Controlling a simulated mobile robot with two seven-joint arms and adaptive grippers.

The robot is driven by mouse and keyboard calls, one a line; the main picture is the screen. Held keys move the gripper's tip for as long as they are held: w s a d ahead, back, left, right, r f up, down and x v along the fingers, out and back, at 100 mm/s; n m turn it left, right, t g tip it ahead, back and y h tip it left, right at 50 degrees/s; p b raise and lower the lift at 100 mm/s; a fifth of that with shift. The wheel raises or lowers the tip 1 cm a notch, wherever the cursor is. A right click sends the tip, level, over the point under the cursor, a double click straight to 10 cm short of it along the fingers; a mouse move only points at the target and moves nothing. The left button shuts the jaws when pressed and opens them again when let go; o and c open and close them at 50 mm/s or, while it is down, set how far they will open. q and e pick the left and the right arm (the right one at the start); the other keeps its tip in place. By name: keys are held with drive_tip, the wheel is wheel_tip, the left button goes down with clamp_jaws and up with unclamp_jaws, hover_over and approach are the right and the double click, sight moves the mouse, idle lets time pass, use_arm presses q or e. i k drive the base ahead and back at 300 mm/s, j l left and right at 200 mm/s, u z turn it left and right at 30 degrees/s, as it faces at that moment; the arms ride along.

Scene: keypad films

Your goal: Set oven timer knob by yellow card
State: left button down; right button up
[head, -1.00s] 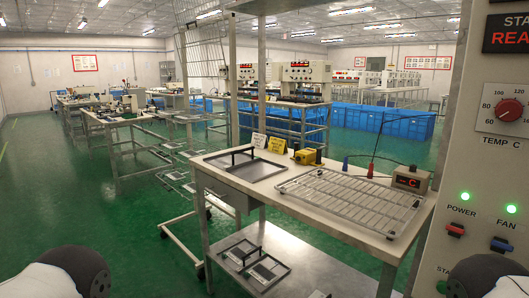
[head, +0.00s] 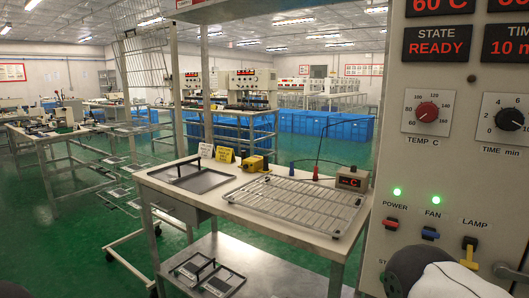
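The black TIME min knob (head: 509,119) is on the oven panel (head: 455,75) at the right, partly cut by the frame edge. Its numbers 0, 2, 4 and 6 show; its pointer is too small to read surely. The TIME display (head: 508,49) above shows 10 and a cut-off unit. A yellow card (head: 225,155) stands on the bench beside a white card (head: 206,150); its writing is too small to read. Neither of my grippers is in view; only dark and white parts of my arms show at the bottom corners.
A red TEMP C knob (head: 427,112) is left of the timer knob. The STATE display (head: 437,44) reads READY. POWER, FAN and LAMP switches are below. The bench (head: 240,220) holds a wire rack (head: 292,204), a tray (head: 190,181) and a small red display box (head: 352,179).

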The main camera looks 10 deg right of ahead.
sight(508, 119)
drive_tip(key=z, duration=1.6)
